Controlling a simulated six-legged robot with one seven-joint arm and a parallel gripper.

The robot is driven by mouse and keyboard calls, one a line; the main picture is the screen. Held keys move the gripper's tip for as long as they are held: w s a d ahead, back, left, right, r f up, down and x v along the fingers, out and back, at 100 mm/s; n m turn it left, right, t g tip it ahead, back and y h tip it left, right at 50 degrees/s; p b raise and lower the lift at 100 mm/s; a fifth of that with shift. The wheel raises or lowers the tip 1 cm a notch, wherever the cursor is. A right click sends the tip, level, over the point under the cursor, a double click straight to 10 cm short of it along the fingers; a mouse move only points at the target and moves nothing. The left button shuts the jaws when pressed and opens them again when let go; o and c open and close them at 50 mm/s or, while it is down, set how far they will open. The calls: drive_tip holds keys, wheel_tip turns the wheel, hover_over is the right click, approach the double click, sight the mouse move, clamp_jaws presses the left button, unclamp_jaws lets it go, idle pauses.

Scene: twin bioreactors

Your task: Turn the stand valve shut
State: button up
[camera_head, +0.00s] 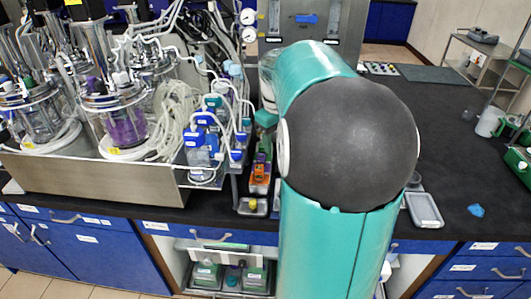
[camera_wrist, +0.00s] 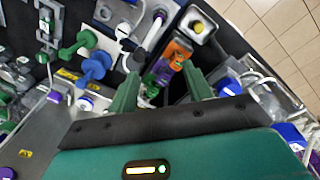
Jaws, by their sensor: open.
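In the wrist view my gripper (camera_wrist: 161,90) is open, its two green fingers apart. A row of small coloured parts, orange (camera_wrist: 178,50), purple and green, lies beyond and between the fingertips; contact cannot be made out. A blue knobbed handle (camera_wrist: 94,68) and a green knobbed handle (camera_wrist: 77,44) are to the left of the fingers. I cannot tell which of these is the stand valve. In the head view the orange part (camera_head: 260,178) shows left of my teal arm, which hides much of the area behind it.
Bioreactor vessels (camera_head: 112,118) with tubing stand in a metal tray (camera_head: 90,180) at the left. Blue-capped bottles (camera_head: 203,145) crowd close to my arm. The black bench (camera_head: 450,130) is mostly clear at the right, with a grey tray (camera_head: 425,210) near its front edge.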

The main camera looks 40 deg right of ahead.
drive_tip(key=s+d+f+y, duration=0.1)
drive_tip(key=s+d+f, duration=0.25)
drive_tip(key=d, duration=0.65)
drive_tip(key=shift+g, duration=0.3)
drive_tip(key=f, duration=1.3)
drive_tip(key=shift+w+a+f, duration=0.15)
drive_tip(key=shift+w+f, duration=0.25)
drive_tip(key=c, duration=1)
